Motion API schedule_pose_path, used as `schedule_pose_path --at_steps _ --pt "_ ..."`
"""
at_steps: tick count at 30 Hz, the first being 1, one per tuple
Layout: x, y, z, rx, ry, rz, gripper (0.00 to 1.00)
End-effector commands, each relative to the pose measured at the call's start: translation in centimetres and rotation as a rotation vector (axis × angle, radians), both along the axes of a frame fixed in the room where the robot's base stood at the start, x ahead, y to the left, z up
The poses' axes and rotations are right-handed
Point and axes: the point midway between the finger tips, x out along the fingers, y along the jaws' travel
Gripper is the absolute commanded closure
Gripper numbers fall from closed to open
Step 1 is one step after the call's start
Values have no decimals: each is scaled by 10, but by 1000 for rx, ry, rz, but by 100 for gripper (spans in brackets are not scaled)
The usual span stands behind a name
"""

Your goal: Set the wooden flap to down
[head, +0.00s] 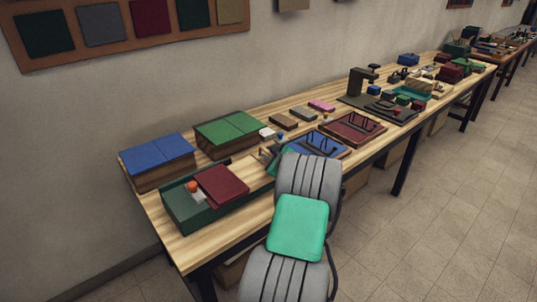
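I cannot pick out a wooden flap for certain. A small brownish piece (267,156) shows on the table left of my arm, too small and too covered to tell whether it is a flap or how it is set. My grey ribbed arm with a green panel rises from the bottom of the head view and covers the table's near middle. My gripper cannot be made out; it seems hidden behind the arm.
The long wooden table (240,222) holds a blue-topped box (157,148), a green-topped box (227,128), a dark green tray (182,213) with a dark red panel (222,186), a blue case (326,143) and a red case (353,128). The floor (440,210) on the right is clear.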

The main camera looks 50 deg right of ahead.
Motion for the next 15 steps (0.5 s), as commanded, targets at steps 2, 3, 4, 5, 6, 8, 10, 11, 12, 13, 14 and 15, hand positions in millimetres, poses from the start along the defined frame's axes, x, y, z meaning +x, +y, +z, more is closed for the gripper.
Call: schedule_pose_path --at_steps 2,3,4,5,6,8,10,11,12,13,14,15 --pt "0 0 0 0 0 1 79" --pt "0 1 0 0 0 1 79" --pt "1 1 0 0 0 1 79" --pt "0 1 0 0 0 1 79" --pt "-1 1 1 0 0 1 79" --pt "-5 3 2 1 -1 1 79" --pt "-14 7 6 1 -1 0 79" --pt "-19 10 7 -1 -1 -1 79" --pt "-27 13 10 0 -1 -2 79" --pt "-32 16 12 0 -1 -2 79" --pt "-38 19 14 0 -1 -2 79" --pt "-45 23 16 0 -1 -2 79"
